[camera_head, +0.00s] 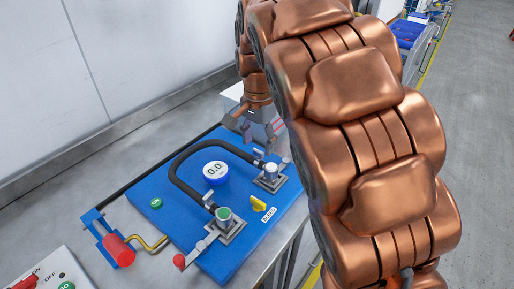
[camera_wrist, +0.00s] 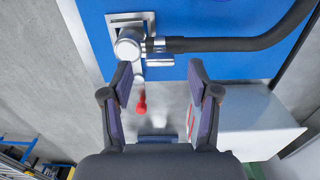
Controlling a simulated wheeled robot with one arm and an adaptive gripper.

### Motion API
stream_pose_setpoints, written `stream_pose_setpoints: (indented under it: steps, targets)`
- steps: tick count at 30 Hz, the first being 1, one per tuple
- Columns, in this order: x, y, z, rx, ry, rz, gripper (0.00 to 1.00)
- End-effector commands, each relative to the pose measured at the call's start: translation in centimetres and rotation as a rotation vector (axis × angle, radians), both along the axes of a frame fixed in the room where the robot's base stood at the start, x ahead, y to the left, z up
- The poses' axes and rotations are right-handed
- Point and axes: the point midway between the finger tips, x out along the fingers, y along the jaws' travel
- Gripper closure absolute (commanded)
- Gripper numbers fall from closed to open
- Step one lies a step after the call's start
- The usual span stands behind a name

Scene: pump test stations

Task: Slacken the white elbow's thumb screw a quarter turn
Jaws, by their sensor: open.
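The white elbow (camera_head: 270,169) stands on a square metal plate at the right part of the blue board (camera_head: 160,181). In the wrist view the elbow (camera_wrist: 130,43) is at the upper left, with the black hose (camera_wrist: 230,43) running right from it. A small silver part (camera_wrist: 160,60) sits at the hose end; I cannot tell whether it is the thumb screw. A lever with a red knob (camera_wrist: 141,105) hangs below the elbow. My gripper (camera_head: 250,128) is open and empty beyond the elbow; in the wrist view its fingertips (camera_wrist: 160,72) straddle the silver part's position, contact unclear.
A green-topped elbow (camera_head: 223,214) with a red-knobbed lever is at the hose's other end. A 0.0 gauge (camera_head: 215,171), a yellow wing knob (camera_head: 258,204) and a red-handled crank (camera_head: 118,250) are nearby. A white box (camera_wrist: 250,122) stands beside my gripper.

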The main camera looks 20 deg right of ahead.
Motion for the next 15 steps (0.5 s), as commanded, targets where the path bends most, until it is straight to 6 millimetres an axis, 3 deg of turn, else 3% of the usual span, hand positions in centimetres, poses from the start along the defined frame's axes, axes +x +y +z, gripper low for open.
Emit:
stream_pose_setpoints:
  steps: [7,15]
  targets:
    - [-0.1,0.0,-2.3,0.0,0.001,0.0,0.4]
    - [0.0,0.0,-3.0,0.0,-0.001,0.0,0.4]
